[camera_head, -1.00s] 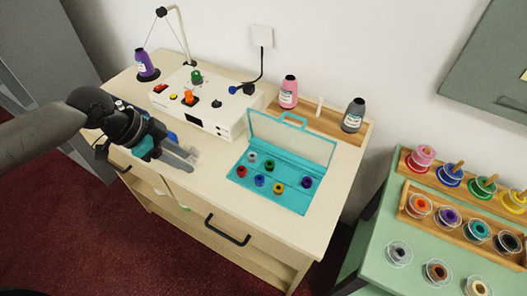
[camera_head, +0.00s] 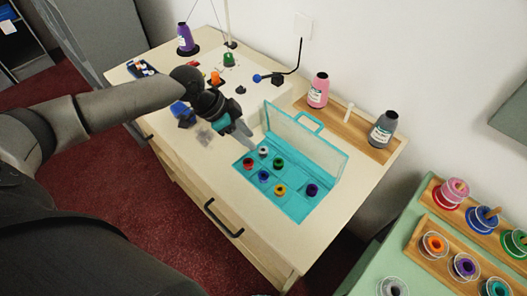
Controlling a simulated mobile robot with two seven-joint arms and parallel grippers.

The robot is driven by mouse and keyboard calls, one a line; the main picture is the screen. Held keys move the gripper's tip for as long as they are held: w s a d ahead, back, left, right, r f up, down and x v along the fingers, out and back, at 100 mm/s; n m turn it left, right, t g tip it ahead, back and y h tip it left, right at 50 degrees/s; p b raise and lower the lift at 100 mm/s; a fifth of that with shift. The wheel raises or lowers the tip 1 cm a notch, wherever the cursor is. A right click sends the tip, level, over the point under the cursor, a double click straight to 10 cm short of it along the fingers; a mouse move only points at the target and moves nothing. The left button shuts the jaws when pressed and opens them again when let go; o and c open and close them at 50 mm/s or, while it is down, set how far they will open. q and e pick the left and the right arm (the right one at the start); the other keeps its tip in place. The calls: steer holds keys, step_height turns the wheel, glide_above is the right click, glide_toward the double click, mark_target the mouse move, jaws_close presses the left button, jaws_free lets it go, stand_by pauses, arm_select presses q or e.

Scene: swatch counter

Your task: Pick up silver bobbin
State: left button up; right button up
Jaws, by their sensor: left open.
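The silver bobbin (camera_head: 263,151) sits in the back left part of the open teal box (camera_head: 300,213) on the counter, beside red, green, blue, yellow and purple bobbins. My left gripper (camera_head: 246,137) is open and points down to the right. Its fingertips are just up and left of the silver bobbin in the picture, near the box's left edge. Nothing shows between the fingers, and I cannot tell their exact height. My right gripper is not in view.
The box's clear lid (camera_head: 306,144) stands raised behind the bobbins. The white winding machine (camera_head: 262,92) is behind my left gripper. Pink (camera_head: 318,90) and grey (camera_head: 383,129) thread cones stand on a wooden tray. A green table (camera_head: 365,262) with spools is at right. The counter's front right is clear.

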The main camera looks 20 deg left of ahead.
mark_target(259, 151)
arm_select(q)
steer(key=x, duration=0.5)
steer(key=shift+d+f+b, duration=0.25)
steer(key=shift+f+b, duration=0.05)
steer(key=shift+f, duration=0.05)
jaws_close()
